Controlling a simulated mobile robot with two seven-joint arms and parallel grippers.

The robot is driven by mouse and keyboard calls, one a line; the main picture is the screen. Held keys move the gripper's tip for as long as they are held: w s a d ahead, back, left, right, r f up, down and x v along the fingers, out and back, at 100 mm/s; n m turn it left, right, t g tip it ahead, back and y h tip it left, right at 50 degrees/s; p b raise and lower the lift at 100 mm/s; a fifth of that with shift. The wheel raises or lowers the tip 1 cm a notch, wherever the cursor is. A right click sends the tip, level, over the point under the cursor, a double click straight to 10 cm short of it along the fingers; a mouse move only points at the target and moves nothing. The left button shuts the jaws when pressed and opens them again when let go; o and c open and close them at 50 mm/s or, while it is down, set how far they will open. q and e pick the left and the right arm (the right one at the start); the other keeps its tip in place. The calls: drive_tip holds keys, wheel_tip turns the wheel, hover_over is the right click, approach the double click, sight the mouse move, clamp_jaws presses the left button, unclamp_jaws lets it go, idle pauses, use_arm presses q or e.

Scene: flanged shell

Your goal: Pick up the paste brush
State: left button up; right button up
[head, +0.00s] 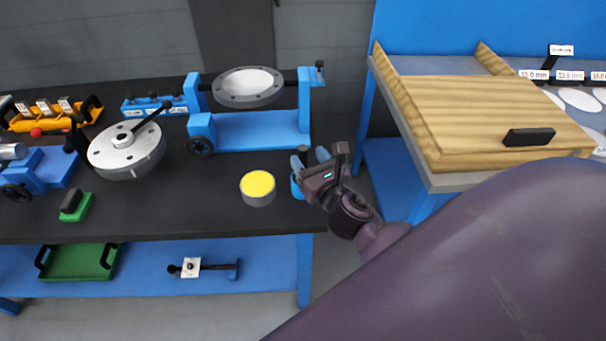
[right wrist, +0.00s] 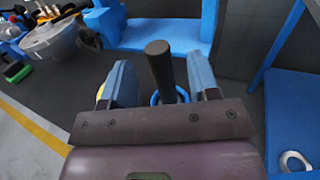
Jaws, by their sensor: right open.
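The paste brush shows as an upright dark handle (right wrist: 160,68) in the right wrist view; its lower end is inside a blue ring-shaped holder (right wrist: 182,94). In the head view only the top of the handle (head: 303,151) shows, and the holder (head: 296,188) is partly behind my gripper. My right gripper (head: 309,158) is open at the bench's right end, its two blue-grey fingers on either side of the handle. In the right wrist view a gap shows beside the handle. The bristles are hidden. My left gripper is not in view.
A tin with a yellow top (head: 258,188) stands just left of the holder. A blue fixture (head: 250,130) holding a flanged ring is behind it. A round grey lid (head: 126,155) lies further left. A wooden board (head: 480,110) is on the right-hand table, across a gap.

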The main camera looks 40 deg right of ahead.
sight(299, 147)
drive_tip(key=shift+w+d+f, duration=0.1)
drive_tip(key=shift+w+d, duration=0.1)
drive_tip(key=shift+w, duration=1.05)
drive_tip(key=shift+w+d+f, duration=0.1)
drive_tip(key=shift+w+d, duration=0.05)
drive_tip(key=shift+w, duration=1.1)
drive_tip(key=c, duration=1)
drive_tip(key=shift+r, duration=0.15)
